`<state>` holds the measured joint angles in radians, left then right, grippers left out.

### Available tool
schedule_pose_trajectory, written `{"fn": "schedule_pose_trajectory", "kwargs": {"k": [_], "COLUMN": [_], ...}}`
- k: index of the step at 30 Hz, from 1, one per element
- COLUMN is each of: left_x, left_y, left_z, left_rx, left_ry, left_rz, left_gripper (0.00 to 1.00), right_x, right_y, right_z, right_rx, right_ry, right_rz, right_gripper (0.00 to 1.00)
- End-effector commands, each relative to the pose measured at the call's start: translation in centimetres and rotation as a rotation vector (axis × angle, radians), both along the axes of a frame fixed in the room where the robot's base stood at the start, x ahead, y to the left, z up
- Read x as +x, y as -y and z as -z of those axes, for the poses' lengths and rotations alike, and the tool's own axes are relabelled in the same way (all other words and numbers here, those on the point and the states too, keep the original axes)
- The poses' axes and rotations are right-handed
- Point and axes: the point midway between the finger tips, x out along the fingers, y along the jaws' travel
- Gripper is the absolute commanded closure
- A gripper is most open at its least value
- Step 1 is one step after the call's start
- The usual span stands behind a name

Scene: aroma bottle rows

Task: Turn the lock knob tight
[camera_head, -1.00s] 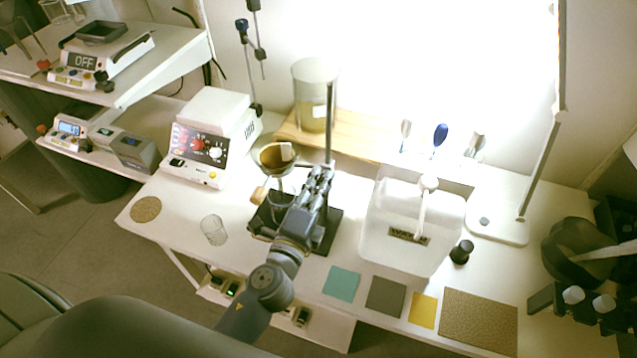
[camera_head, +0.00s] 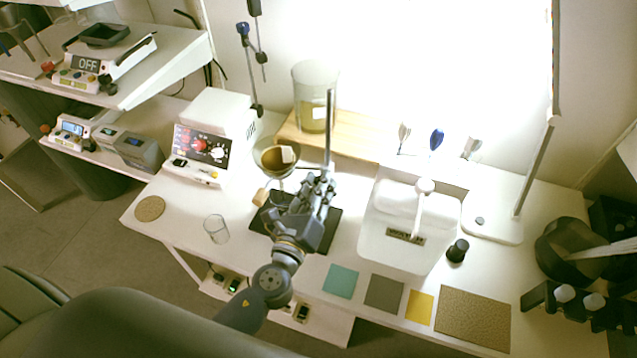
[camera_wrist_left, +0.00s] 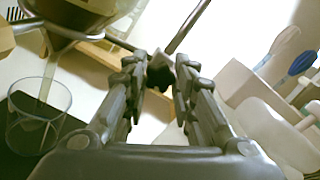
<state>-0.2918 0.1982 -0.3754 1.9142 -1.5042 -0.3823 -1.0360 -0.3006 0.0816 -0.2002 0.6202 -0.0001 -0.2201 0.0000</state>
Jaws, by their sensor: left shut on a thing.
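The lock knob (camera_wrist_left: 160,76) is a small dark piece between my left fingertips in the left wrist view, mostly covered by them. My left gripper (camera_head: 322,182) is shut on it, beside the upright metal rod (camera_head: 330,125) of the stand. It also shows in the left wrist view (camera_wrist_left: 160,72). The stand's dark base (camera_head: 334,228) lies on the table under the gripper. A funnel (camera_head: 268,164) with amber liquid and a white label hangs in a ring left of the rod. My right gripper is not in view.
A control box (camera_head: 203,150) is at back left. A white container (camera_head: 408,235) stands to the right, near several coloured mats (camera_head: 384,294).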

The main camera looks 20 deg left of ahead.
Motion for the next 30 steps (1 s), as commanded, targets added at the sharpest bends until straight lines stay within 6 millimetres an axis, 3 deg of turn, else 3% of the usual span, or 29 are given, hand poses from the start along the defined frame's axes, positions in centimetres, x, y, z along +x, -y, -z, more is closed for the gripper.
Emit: {"fn": "schedule_pose_trajectory", "kwargs": {"k": [12,29,30], "left_x": [0.04,0.03,0.03], "left_y": [0.02,0.00,0.00], "left_z": [-0.12,-0.04,-0.04], "left_rx": [0.202,0.235,0.235], "left_ry": [0.008,0.009,0.009], "left_rz": [0.000,-0.001,-0.001], "left_gripper": [0.99,0.99,0.73], "right_x": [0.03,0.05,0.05], "right_y": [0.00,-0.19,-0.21], "right_z": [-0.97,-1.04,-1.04], "right_rx": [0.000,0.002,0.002], "right_ry": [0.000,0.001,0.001], "right_rz": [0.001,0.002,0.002], "right_gripper": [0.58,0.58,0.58]}}
